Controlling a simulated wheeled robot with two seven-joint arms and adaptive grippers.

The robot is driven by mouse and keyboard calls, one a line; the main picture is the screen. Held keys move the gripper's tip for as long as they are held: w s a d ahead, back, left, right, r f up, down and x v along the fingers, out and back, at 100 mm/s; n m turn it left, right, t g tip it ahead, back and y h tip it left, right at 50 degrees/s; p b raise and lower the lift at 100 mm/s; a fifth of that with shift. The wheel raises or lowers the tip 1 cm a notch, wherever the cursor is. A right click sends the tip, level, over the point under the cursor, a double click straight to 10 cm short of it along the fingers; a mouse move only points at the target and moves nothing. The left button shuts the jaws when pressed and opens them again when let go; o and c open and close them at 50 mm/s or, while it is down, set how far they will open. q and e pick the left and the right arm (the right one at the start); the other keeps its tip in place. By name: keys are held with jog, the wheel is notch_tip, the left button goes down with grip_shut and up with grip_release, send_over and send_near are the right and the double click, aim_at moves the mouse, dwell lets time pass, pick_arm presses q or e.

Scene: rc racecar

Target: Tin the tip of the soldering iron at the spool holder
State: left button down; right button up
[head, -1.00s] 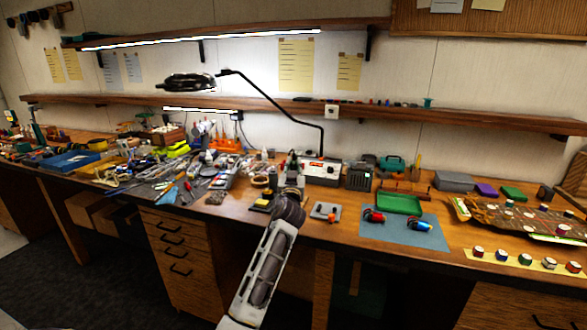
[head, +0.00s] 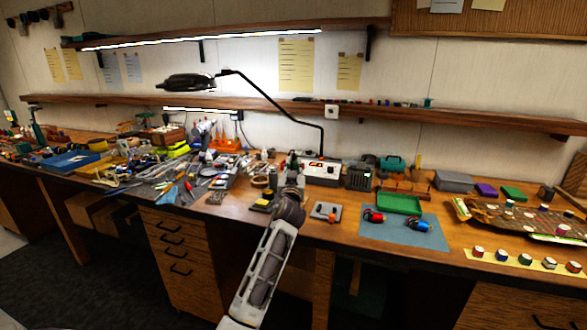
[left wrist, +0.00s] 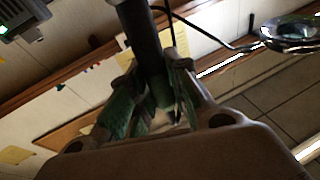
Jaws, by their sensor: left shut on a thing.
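My left gripper (head: 291,178) is over the bench just left of the soldering station (head: 322,172). In the left wrist view its green-padded fingers (left wrist: 152,100) are shut around a dark cylinder, which looks like the handle of the soldering iron (left wrist: 140,40). The iron's tip cannot be made out. A small grey plate with an orange piece on it (head: 325,211), possibly the spool holder, lies near the front edge, right of my left wrist. I cannot tell whether the iron touches anything. My right gripper is not in view.
A blue mat (head: 385,238) with a red and a blue-capped item lies to the right, below a green tray (head: 400,203). Tools and parts crowd the bench to the left. A lamp (head: 187,82) hangs above, also in the left wrist view (left wrist: 292,34).

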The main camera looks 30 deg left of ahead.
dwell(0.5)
pick_arm(q)
jog(key=shift+r+p, duration=2.2)
jog(key=shift+r, duration=0.85)
